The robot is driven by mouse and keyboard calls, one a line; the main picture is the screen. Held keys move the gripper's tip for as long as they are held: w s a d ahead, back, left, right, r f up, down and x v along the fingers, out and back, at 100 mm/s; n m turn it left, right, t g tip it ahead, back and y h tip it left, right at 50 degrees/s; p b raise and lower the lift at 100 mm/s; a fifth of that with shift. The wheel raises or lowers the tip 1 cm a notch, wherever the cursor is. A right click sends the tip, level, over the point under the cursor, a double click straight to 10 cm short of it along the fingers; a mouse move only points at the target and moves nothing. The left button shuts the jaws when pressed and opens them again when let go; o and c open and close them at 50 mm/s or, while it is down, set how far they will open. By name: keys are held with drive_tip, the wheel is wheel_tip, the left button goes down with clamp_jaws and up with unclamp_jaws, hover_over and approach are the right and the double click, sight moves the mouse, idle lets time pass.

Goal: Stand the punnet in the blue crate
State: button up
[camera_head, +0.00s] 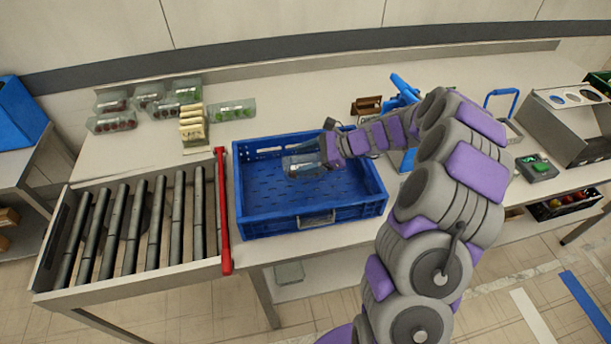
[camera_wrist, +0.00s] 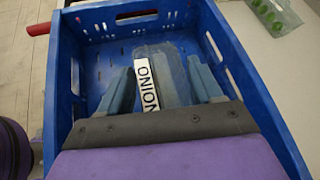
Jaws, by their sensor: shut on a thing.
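The blue crate (camera_head: 310,221) stands on the table to the right of the rollers; its walls also show in the wrist view (camera_wrist: 250,75). A clear punnet (camera_head: 303,167) is inside the crate's walls, near the middle. In the wrist view the punnet (camera_wrist: 176,72) carries a white label reading ONION and lies between my two fingers. My gripper (camera_head: 322,160) reaches in from the right and is shut on the punnet; its fingers show in the wrist view (camera_wrist: 163,84). I cannot tell if the punnet's underside touches the crate floor. No other punnet shows in the crate.
A roller conveyor (camera_head: 130,225) with a red bar (camera_head: 222,210) adjoins the crate's left. Several filled punnets (camera_head: 112,122) and a stack of pale cards (camera_head: 193,125) are behind. A brown holder (camera_head: 366,106) and a grey sloped stand (camera_head: 570,122) are to the right.

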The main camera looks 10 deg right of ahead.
wheel_tip(320, 180, down, 5)
drive_tip(key=shift+a+f+b, duration=0.15)
drive_tip(key=shift+f+b, duration=0.05)
drive_tip(key=shift+b, duration=0.5)
drive_tip(key=o, duration=1.3)
drive_tip(key=shift+r, duration=0.1)
drive_tip(key=shift+c, duration=0.2)
drive_tip(key=p+v, duration=0.3)
drive_tip(key=v, duration=0.9)
drive_tip(key=s+a+r+n+g+h, duration=0.25)
drive_tip(key=s+a+r+n, duration=0.25)
drive_tip(key=s+a, duration=0.3)
drive_tip(key=s+a+r+n+g+h, duration=0.1)
drive_tip(key=s+a+r+n+g, duration=0.2)
drive_tip(key=s+a+r+n, duration=0.35)
drive_tip(key=s+d+n+h, duration=0.2)
drive_tip(key=s+n+h, duration=0.1)
drive_tip(key=s, duration=0.9)
drive_tip(key=s+d+f+n+h, duration=0.1)
drive_tip(key=s+n+h, duration=0.3)
drive_tip(key=s, duration=0.7)
drive_tip(key=shift+s+d+h, duration=0.35)
drive_tip(key=shift+d+h, duration=0.2)
drive_tip(key=shift+d, duration=0.15)
